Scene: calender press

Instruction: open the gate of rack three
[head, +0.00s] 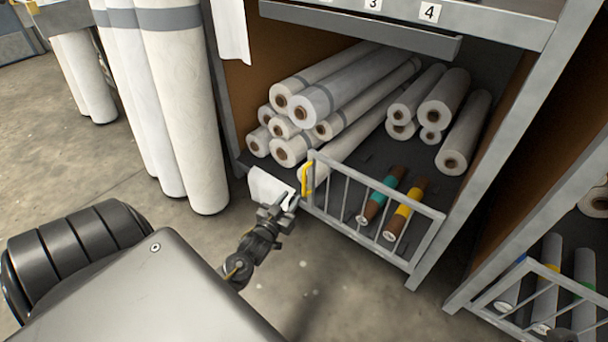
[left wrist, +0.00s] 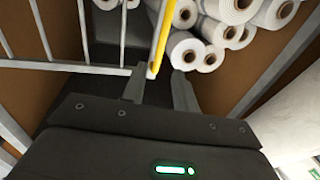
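The gate (head: 372,210) is a low grey barred frame across the right part of the open bay's front. It looks in line with the front edge. Its yellow handle (head: 307,179) stands upright at its left end and shows in the left wrist view (left wrist: 162,38). My left gripper (head: 284,207) is just below and left of the handle in the head view. In the left wrist view its two fingers (left wrist: 158,88) are apart, with the handle's lower end seen between or just beyond them. I cannot tell if they touch it.
White rolls (head: 345,95) and two brown rolls (head: 382,194) lie in the bay behind the gate. Tall white rolls (head: 180,110) stand left. Another barred gate (head: 540,295) is at right. The front floor is clear.

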